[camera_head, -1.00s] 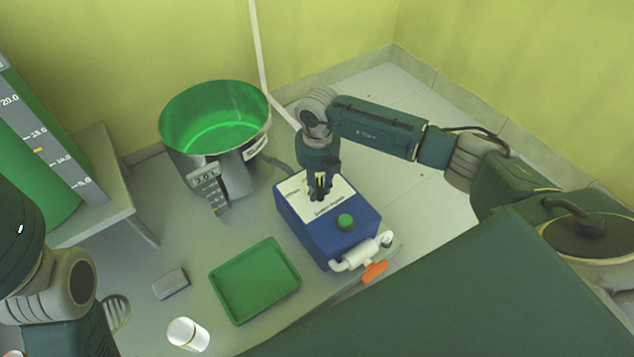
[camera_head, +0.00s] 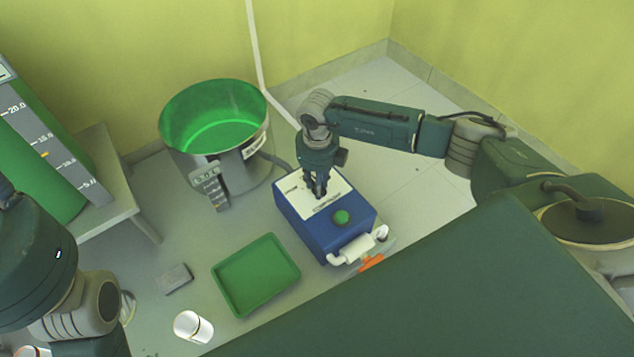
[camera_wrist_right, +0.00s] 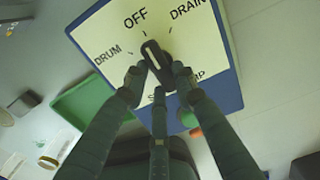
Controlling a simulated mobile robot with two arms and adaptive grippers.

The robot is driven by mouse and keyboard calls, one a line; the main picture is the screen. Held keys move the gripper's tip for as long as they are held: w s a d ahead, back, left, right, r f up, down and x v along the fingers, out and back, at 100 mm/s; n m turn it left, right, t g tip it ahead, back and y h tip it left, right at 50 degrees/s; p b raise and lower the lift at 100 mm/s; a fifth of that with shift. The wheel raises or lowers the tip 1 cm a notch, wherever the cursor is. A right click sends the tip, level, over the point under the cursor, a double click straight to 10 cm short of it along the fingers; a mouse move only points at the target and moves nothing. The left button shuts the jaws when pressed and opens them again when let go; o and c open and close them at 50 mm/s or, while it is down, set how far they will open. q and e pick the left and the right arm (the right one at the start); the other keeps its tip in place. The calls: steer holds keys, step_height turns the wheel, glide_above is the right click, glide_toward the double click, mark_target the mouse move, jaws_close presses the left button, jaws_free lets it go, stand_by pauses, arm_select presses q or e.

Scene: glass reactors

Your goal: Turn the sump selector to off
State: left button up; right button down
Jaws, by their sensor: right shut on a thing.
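The sump selector is a dark knob (camera_wrist_right: 157,62) on the pale label plate (camera_head: 330,204) of a blue box (camera_head: 337,236). In the right wrist view the plate reads DRUM, OFF and DRAIN around the knob. The knob's upper end, with a light mark, points up and slightly left, towards OFF. My right gripper (camera_head: 317,194) reaches down onto the plate and is shut on the knob. Its fingers also show around the knob in the right wrist view (camera_wrist_right: 158,79). In the head view the fingers hide the knob. My left arm shows at the lower left, but its gripper does not.
A green button (camera_head: 341,217) sits on the box top, and a white pipe with an orange handle (camera_head: 371,262) is at its front. A metal pot (camera_head: 222,160) stands behind left. A green tray (camera_head: 256,275), a grey block (camera_head: 174,278) and a white jar (camera_head: 193,327) lie left.

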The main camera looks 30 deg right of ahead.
stand_by(0.3)
steer(key=c, duration=1.4)
jaws_free()
step_height(320, 180, up, 12)
